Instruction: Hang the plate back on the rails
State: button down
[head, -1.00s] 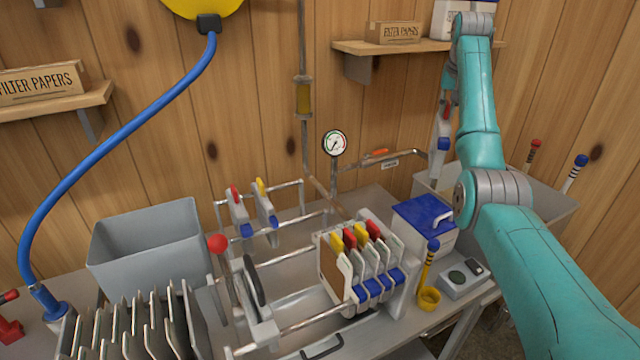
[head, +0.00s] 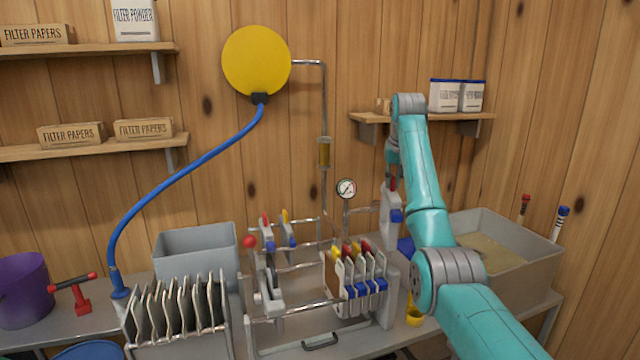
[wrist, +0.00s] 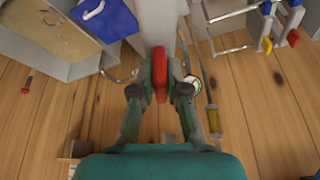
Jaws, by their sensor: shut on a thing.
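My gripper (wrist: 160,85) is shut on the red tab (wrist: 160,62) of a pale plate (head: 390,222). The plate hangs upright below my gripper, with a blue piece on its side. In the head view my gripper (head: 392,172) is partly hidden by my arm. The plate appears right of the filter press, near its right end; its exact height over the rails is unclear. The metal rails (head: 292,311) run left to right. Several plates (head: 362,285) with red and yellow tabs stand packed at the rails' right.
A rack of grey plates (head: 175,310) and a grey bin (head: 200,245) stand left. A pressure gauge (head: 346,188) and pipe rise behind the press. A blue-lidded box (head: 405,247), yellow cup (head: 414,317) and powder-filled tub (head: 515,265) are right. The rails' middle is clear.

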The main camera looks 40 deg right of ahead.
jog(key=w+a+r+n+y, duration=0.15)
jog(key=w+a, duration=0.25)
jog(key=a, duration=0.5)
jog(key=w+a+n, duration=0.3)
jog(key=w+a, duration=0.1)
jog(key=a, duration=0.5)
jog(key=shift+t, duration=0.4)
jog(key=f, duration=0.1)
jog(key=a+f, duration=0.1)
jog(key=f, duration=0.3)
jog(key=shift+a+f, duration=0.15)
jog(key=shift+a, duration=0.1)
notch_tip(320, 180, down, 11)
jog(key=shift+f, duration=0.3)
notch_tip(320, 180, down, 7)
dwell(1.4)
